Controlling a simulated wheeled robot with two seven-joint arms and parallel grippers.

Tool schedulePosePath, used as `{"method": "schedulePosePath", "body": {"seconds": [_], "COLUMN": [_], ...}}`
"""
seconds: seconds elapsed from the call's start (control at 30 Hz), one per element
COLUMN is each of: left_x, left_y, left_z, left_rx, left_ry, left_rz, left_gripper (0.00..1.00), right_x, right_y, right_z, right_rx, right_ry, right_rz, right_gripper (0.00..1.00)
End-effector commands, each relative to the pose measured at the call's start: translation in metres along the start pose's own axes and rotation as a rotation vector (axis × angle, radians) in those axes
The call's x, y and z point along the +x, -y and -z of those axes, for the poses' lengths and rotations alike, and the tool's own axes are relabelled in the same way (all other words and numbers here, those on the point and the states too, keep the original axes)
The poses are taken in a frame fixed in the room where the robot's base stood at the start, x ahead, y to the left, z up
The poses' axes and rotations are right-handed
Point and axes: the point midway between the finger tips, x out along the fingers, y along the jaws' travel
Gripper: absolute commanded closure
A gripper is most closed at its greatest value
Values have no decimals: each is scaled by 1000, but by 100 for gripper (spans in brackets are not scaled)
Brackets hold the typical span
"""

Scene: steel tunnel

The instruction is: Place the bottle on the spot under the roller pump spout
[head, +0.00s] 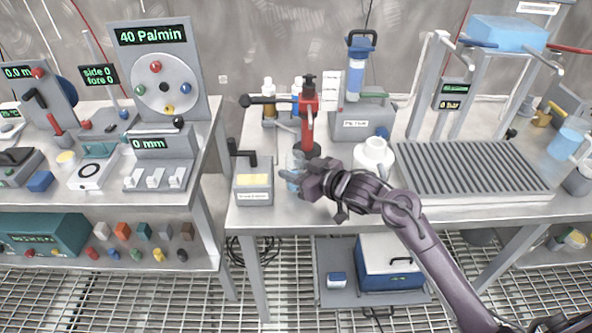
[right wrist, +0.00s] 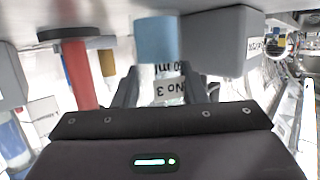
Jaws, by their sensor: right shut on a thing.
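My right gripper (head: 297,179) reaches in from the lower right over the front edge of the middle bench. It is shut on a small clear bottle (head: 292,170) with blue contents. In the right wrist view, which looks upside down, the bottle (right wrist: 168,88) sits between the fingers, and its label reads "No 3". In the head view, the fingers hide part of it. I cannot tell whether its base touches the bench. No roller pump spout or marked spot can be made out with certainty. My left gripper is not in view.
A grey box with a black crank (head: 253,188) stands left of the bottle. A red post (head: 307,128) on a black round base is behind it. A white jug (head: 373,157) and a ribbed grey tray (head: 470,172) stand to the right.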

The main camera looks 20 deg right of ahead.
Motion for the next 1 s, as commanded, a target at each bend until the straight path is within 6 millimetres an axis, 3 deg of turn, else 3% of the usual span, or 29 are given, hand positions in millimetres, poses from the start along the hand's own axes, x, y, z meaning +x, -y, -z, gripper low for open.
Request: {"method": "schedulePosePath", "body": {"seconds": [0.37,0.4,0.57,0.9,1.0], "left_x": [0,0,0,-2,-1], "left_y": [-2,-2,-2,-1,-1], "left_z": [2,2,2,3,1], "left_rx": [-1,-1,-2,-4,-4], "left_ry": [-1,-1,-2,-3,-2], "left_rz": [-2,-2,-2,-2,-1], "left_gripper": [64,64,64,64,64], "right_x": [1,2,1,0,-11], "right_y": [0,0,0,0,-1], "right_z": [-5,-6,-5,-1,-2], "right_rx": [0,0,-1,-2,-2], "right_ry": [-2,-1,-1,-2,0], "right_rz": [-1,-1,-1,-1,-1], "right_gripper": [89,60,40,40,40]}}
